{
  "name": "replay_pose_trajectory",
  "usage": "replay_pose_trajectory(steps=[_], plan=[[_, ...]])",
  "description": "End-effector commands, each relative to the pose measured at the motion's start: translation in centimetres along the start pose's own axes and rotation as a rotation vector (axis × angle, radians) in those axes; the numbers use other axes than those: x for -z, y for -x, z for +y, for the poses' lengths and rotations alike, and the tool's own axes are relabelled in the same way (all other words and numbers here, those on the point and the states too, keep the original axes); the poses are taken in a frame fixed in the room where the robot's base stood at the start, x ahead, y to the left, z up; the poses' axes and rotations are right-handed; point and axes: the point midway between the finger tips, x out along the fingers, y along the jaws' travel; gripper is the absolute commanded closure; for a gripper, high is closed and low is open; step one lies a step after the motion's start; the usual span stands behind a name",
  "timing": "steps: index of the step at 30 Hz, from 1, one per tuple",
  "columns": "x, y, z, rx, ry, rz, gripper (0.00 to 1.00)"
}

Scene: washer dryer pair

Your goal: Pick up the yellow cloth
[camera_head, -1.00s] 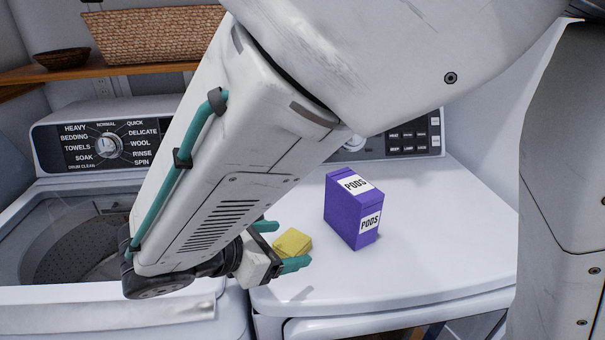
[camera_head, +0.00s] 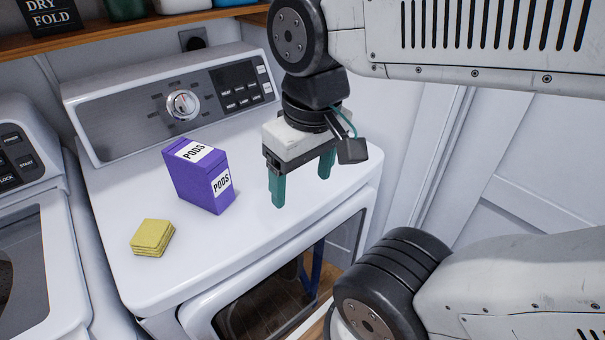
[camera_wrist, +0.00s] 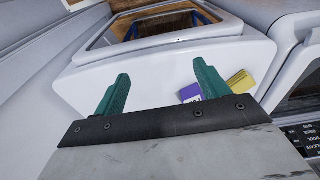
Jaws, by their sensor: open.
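The yellow cloth (camera_head: 152,238) is a small folded stack lying on the white dryer top, near its front left corner. It also shows in the wrist view (camera_wrist: 241,83), to the right of the fingers. My gripper (camera_head: 302,186) is over the right part of the dryer top, pointing down, with its two teal fingers apart and nothing between them. The purple PODS box stands between the gripper and the cloth. In the wrist view my gripper (camera_wrist: 160,88) is also open and empty.
The purple PODS box (camera_head: 200,178) stands upright on the dryer top (camera_head: 260,225), right of and behind the cloth. The control panel (camera_head: 180,103) rises at the back. The washer (camera_head: 30,225) is at the left. The dryer top in front of the box is clear.

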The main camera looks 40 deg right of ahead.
Motion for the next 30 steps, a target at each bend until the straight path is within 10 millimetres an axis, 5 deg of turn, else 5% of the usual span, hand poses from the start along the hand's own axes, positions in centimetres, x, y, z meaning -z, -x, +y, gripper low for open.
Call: replay_pose_trajectory(steps=[17, 22, 30], plan=[[0.1, -0.4, -0.6, 0.003, 0.036, -0.024, 0.22], [2.1, -1.8, -3.1, 0.006, 0.142, -0.125, 0.22], [9.1, -4.7, -10.4, -0.032, 0.036, -0.211, 0.22]])
